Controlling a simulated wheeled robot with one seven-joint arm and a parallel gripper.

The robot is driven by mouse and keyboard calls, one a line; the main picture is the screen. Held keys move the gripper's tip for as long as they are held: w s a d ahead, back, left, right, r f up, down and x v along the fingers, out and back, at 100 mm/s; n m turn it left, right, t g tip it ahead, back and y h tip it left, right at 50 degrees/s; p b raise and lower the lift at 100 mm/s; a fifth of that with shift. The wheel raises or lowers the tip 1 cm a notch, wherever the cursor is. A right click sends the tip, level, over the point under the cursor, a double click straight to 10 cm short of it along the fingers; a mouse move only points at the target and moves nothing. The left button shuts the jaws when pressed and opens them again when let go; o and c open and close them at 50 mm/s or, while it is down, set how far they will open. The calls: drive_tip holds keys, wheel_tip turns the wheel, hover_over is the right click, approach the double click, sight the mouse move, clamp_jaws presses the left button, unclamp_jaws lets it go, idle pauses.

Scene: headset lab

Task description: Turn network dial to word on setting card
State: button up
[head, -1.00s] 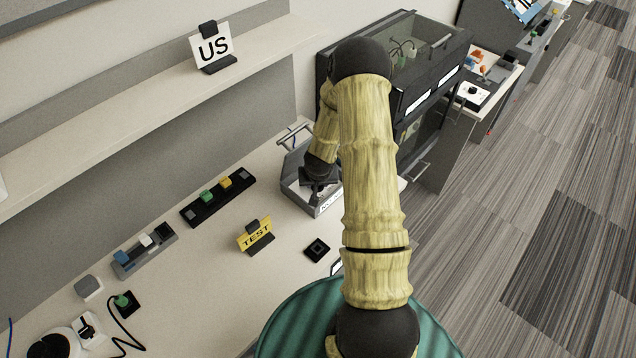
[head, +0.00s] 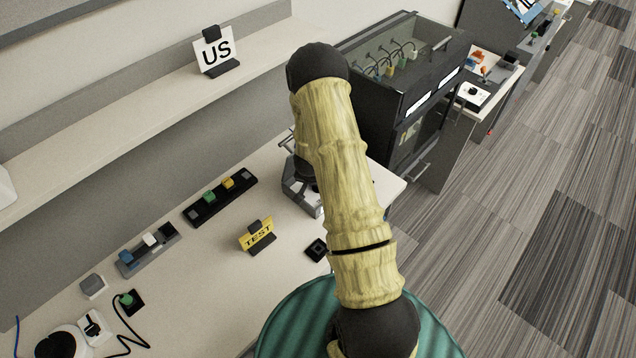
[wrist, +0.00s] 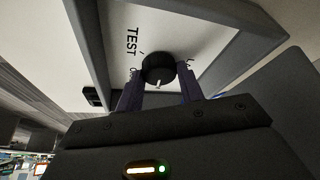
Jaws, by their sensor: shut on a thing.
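The yellow setting card (head: 256,236) stands on the bench and reads TEST. The network dial (wrist: 157,67) is a round black knob on a white panel face. The word TEST (wrist: 132,42) is printed up and left of it, with a tick beside it; other labels near the knob are partly hidden. A white mark on the knob shows at its lower edge, away from TEST. My gripper (wrist: 160,87) is shut on the dial, one finger on each side. In the head view my arm hides most of the gripper and the dial's grey housing (head: 300,196).
A white US card (head: 215,52) stands on the shelf. A black strip with green and yellow blocks (head: 220,198), a grey block holder (head: 147,250) and a black square piece (head: 316,249) lie on the bench. A dark cabinet (head: 400,75) stands beyond my arm.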

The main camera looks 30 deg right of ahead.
drive_tip(key=o, duration=1)
drive_tip(key=shift+r, duration=0.1)
drive_tip(key=p+v, duration=0.1)
drive_tip(key=v, duration=1.6)
drive_tip(key=shift+r+p, duration=0.1)
drive_tip(key=shift+p, duration=0.3)
